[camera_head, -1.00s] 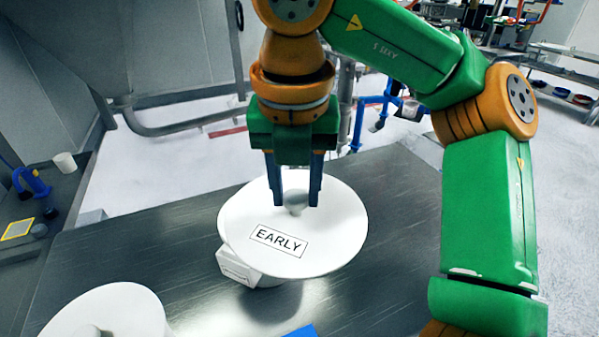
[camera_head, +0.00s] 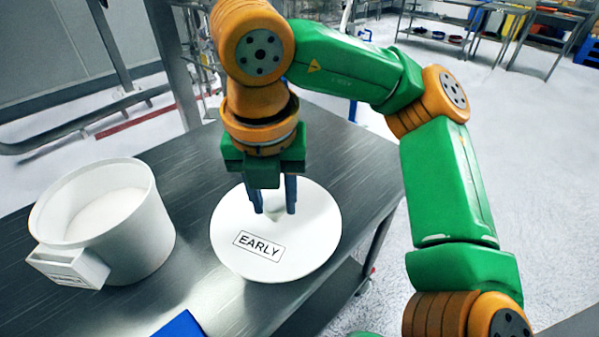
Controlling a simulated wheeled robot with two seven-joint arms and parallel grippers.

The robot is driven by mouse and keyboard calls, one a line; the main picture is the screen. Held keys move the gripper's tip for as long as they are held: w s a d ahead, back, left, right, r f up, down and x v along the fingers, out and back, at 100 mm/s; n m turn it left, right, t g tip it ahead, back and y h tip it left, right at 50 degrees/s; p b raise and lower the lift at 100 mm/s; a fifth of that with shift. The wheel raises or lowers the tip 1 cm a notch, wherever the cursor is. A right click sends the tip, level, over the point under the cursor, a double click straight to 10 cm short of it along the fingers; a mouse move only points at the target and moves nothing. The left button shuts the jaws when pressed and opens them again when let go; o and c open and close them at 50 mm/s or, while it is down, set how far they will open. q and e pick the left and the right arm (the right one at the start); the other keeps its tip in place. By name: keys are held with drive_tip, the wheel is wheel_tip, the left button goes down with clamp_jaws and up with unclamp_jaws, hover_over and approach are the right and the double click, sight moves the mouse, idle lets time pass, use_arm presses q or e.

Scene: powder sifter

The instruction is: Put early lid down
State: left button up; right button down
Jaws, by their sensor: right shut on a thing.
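The early lid (camera_head: 308,240) is a round white disc with a label reading EARLY and a small knob in its middle. My right gripper (camera_head: 275,208) points down and is shut on the lid's knob. The lid is over the right part of the dark metal table (camera_head: 185,165), close to its surface; I cannot tell whether it touches. A white open container (camera_head: 152,235) with white powder inside and a label box on its front stands to the left of the lid. My left gripper is not in view.
A blue object (camera_head: 180,325) lies at the front edge of the picture. The table's right edge is just beyond the lid, with open floor (camera_head: 360,205) past it. The table behind the container and lid is clear.

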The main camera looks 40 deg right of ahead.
drive_tip(key=w+d+f, duration=0.2)
drive_tip(key=w+f, duration=0.1)
drive_tip(key=w+d+f, duration=0.3)
drive_tip(key=shift+w+d+f+p, duration=0.1)
drive_tip(key=shift+w+f+p, duration=0.05)
drive_tip(key=shift+p, duration=0.15)
drive_tip(key=f, duration=0.4)
drive_tip(key=shift+w+d, duration=0.3)
drive_tip(key=shift+w, duration=0.05)
drive_tip(key=shift+w+f, duration=0.1)
drive_tip(key=shift+f, duration=0.4)
drive_tip(key=shift+c, duration=2.4)
unclamp_jaws()
drive_tip(key=shift+r, duration=0.1)
drive_tip(key=shift+r, duration=0.15)
drive_tip(key=r, duration=0.4)
drive_tip(key=s+r, duration=0.1)
drive_tip(key=r, duration=0.3)
drive_tip(key=a+r+p, duration=0.1)
drive_tip(key=r, duration=0.3)
drive_tip(key=shift+s+a, duration=0.1)
drive_tip(key=shift+s, duration=0.15)
